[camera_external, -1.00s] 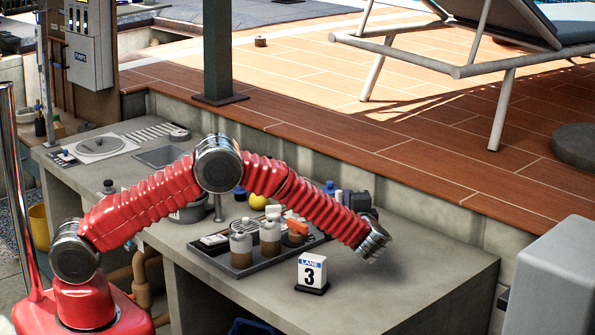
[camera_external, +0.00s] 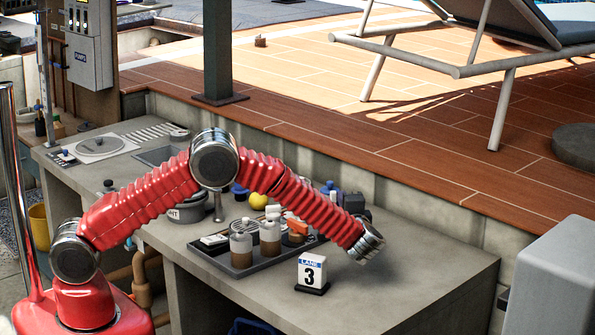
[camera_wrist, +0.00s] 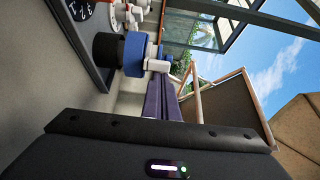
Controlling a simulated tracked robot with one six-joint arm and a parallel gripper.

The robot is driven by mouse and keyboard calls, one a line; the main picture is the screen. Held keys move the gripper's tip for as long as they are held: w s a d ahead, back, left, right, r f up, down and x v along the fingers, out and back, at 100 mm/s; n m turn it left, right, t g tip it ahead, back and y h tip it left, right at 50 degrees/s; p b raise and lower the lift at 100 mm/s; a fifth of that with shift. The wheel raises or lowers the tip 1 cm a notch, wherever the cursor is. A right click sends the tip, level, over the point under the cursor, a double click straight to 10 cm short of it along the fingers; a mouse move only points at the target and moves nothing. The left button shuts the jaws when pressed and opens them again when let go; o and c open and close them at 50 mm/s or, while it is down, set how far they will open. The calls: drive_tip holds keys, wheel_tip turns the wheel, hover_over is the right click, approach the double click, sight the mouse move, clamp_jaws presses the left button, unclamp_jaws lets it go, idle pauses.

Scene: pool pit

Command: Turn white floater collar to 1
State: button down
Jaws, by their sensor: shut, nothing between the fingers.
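Several small upright fittings show in the wrist view. The nearest has a black base, a blue ring (camera_wrist: 135,55) and a white piece (camera_wrist: 158,65) on its right. Behind it are smaller white and red parts (camera_wrist: 127,17). I cannot tell which is the white floater collar or read its setting. My gripper (camera_wrist: 162,98) shows as two dark bars side by side, shut and empty, pointing toward the fittings and close to the blue ring without clear contact.
A dark tray (camera_external: 243,270) holds capped jars (camera_external: 241,250) and other items on the grey bench (camera_external: 420,275). A LANE 3 sign (camera_external: 312,271) stands in front. The bench's right end is clear.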

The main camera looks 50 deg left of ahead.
drive_tip(key=v, duration=0.9)
drive_tip(key=shift+w+d, duration=0.2)
drive_tip(key=shift+d, duration=0.15)
idle(0.4)
drive_tip(key=c, duration=2.4)
unclamp_jaws()
drive_tip(key=shift+c, duration=0.2)
drive_tip(key=o, duration=0.3)
drive_tip(key=shift+m, duration=0.3)
drive_tip(key=o, duration=0.3)
drive_tip(key=shift+s+d+m, duration=0.15)
drive_tip(key=shift+s+m, duration=0.15)
drive_tip(key=shift+m, duration=0.7)
drive_tip(key=shift+o, duration=0.4)
drive_tip(key=m, duration=0.2)
drive_tip(key=s+m, duration=0.1)
drive_tip(key=m, duration=0.1)
drive_tip(key=shift+d+r, duration=0.15)
drive_tip(key=shift+d, duration=0.05)
drive_tip(key=s+m, duration=0.1)
drive_tip(key=m, duration=0.6)
drive_tip(key=s+m, duration=0.1)
drive_tip(key=m, duration=0.3)
drive_tip(key=shift+s+d+r, duration=0.2)
drive_tip(key=shift+s+d, duration=0.1)
drive_tip(key=shift+d, duration=0.1)
